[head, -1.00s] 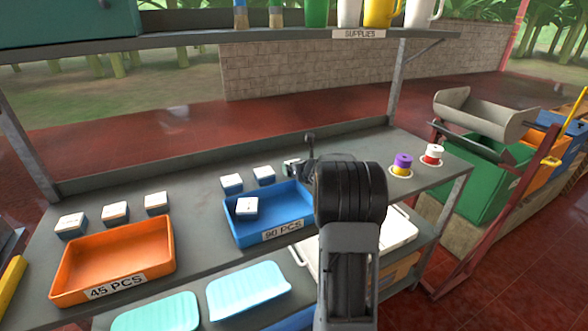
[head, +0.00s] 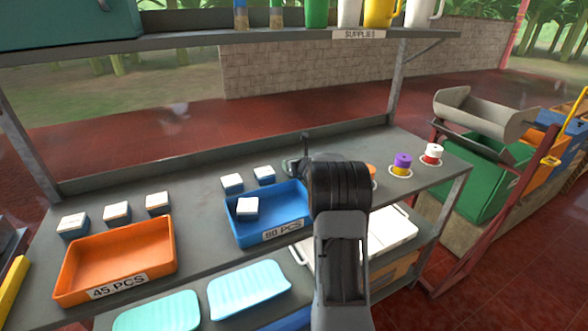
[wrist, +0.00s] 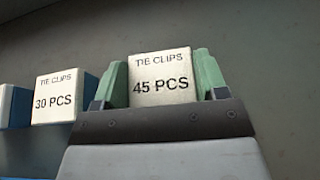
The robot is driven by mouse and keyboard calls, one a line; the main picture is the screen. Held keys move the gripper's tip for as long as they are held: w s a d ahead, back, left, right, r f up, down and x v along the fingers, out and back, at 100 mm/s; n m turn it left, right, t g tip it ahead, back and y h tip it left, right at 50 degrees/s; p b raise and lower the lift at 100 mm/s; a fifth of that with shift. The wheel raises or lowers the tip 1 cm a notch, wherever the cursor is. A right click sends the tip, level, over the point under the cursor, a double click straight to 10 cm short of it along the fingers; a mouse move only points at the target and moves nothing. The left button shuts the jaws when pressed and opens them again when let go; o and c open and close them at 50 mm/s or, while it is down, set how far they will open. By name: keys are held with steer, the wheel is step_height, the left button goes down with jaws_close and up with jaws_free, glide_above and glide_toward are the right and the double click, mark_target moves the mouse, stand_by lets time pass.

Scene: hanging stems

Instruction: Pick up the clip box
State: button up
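A clip box (wrist: 160,80) with a white top reads "TIE CLIPS 45 PCS" in the wrist view. My gripper (wrist: 161,78) has its green fingers on both sides of it, with no gap showing, and looks shut on it. The lower part of the box is hidden behind the gripper. In the head view my gripper (head: 298,166) is low over the bench, right behind the blue tray; the box cannot be made out there. I cannot tell whether the box is clear of the bench.
A "30 PCS" box (wrist: 57,96) stands just left of the held one. An orange tray (head: 113,291) marked 45 PCS is empty. Purple (head: 402,164) and red-white (head: 433,153) items stand to the right.

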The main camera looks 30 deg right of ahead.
steer(key=c, duration=0.4)
